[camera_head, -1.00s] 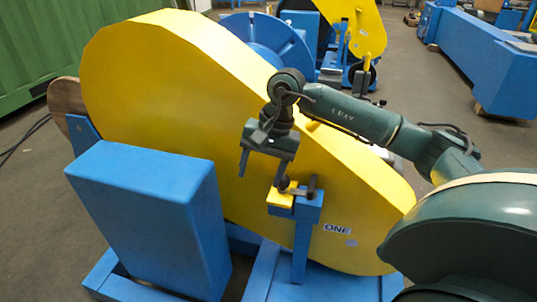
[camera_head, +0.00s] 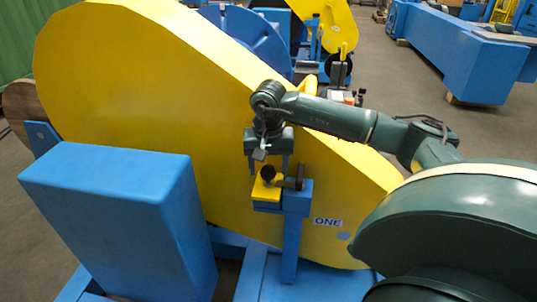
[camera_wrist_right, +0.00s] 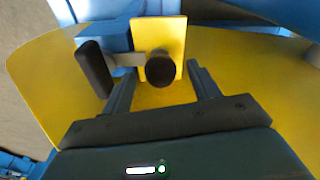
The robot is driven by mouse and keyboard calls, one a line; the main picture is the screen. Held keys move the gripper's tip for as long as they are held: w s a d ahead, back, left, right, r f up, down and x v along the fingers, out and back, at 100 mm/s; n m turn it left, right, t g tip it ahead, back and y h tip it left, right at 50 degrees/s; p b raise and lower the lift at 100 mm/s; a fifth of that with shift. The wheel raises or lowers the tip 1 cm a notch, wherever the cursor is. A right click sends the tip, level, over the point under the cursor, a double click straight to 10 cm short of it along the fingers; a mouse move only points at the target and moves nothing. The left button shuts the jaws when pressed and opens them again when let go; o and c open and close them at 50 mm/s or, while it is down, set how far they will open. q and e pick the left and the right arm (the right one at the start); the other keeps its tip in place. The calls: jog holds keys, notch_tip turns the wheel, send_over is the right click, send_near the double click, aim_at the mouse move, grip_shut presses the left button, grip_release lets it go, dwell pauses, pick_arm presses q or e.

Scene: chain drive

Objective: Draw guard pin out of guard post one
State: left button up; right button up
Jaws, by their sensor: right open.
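Guard post one (camera_head: 291,245) is a blue upright beside the label ONE in the head view. A yellow plate (camera_head: 264,191) sits at its top, also seen in the right wrist view (camera_wrist_right: 172,33). A dark round knob (camera_head: 268,172), which looks like the guard pin's head, stands on the plate; it shows in the right wrist view (camera_wrist_right: 160,70). My right gripper (camera_head: 268,168) is open, pointing down, with a finger on each side of the knob and gaps between. Whether the fingertips reach past the knob is unclear. My left gripper is not in view.
A dark upright handle (camera_wrist_right: 94,68) on a light arm stands close beside the knob and left finger in the right wrist view. The large yellow guard (camera_head: 150,110) rises behind the post. A blue box (camera_head: 115,220) stands to the left.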

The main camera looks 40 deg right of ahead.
jog(key=shift+w+f, duration=0.15)
jog(key=shift+f, duration=0.9)
jog(key=shift+c, duration=0.5)
